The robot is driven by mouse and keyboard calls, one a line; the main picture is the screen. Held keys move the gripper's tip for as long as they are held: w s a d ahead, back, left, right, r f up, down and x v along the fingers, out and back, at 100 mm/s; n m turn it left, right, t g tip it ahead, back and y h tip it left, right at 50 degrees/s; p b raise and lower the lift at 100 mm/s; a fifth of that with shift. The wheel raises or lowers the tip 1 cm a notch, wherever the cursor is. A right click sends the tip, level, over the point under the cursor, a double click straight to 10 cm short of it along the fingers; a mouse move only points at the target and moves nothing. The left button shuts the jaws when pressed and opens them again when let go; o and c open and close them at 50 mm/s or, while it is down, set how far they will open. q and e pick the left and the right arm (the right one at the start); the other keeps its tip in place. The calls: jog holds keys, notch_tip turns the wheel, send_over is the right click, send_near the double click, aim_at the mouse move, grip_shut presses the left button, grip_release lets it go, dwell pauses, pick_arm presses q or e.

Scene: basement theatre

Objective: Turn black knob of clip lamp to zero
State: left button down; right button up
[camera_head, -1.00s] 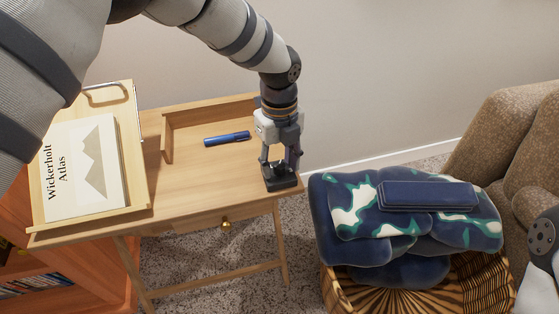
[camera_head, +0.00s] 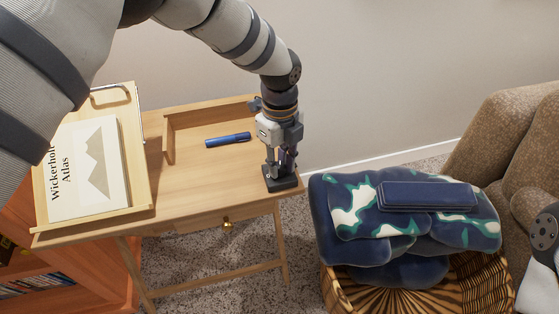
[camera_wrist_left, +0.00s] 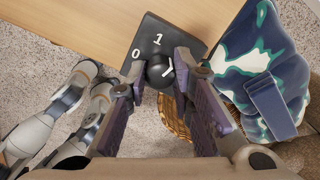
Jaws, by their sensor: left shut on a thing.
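The clip lamp's black base plate (camera_head: 280,185) sits at the right front corner of the wooden desk. In the left wrist view its dial face (camera_wrist_left: 150,36) shows a white 0 at left and a 1 at the top. The round black knob (camera_wrist_left: 157,72) stands on this face, with a white pointer mark on the side toward the right finger, away from the 0. My left gripper (camera_head: 280,168) points down over the base. In the wrist view its two fingers (camera_wrist_left: 157,85) are shut on the knob from both sides. Other dial marks are partly hidden by the right finger. My right gripper is out of view.
A blue marker (camera_head: 228,139) lies on the desk (camera_head: 195,185). A book (camera_head: 85,165) rests on a tilted stand at left. A wicker basket (camera_head: 480,285) with a patterned blanket (camera_head: 350,200) and a blue case (camera_head: 428,196) stands right of the desk, beside a brown sofa (camera_head: 500,125).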

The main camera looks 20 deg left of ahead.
pick_arm(q)
jog(key=n, duration=0.5)
jog(key=shift+n+p, duration=0.3)
jog(key=shift+p, duration=0.1)
jog(key=n, duration=1)
jog(key=shift+n+p, duration=0.35)
jog(key=shift+n, duration=0.05)
jog(key=n, duration=0.4)
jog(key=shift+n, duration=0.4)
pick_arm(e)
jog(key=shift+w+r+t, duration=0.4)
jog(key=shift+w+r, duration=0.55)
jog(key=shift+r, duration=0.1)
pick_arm(q)
jog(key=c, duration=1.4)
grip_release()
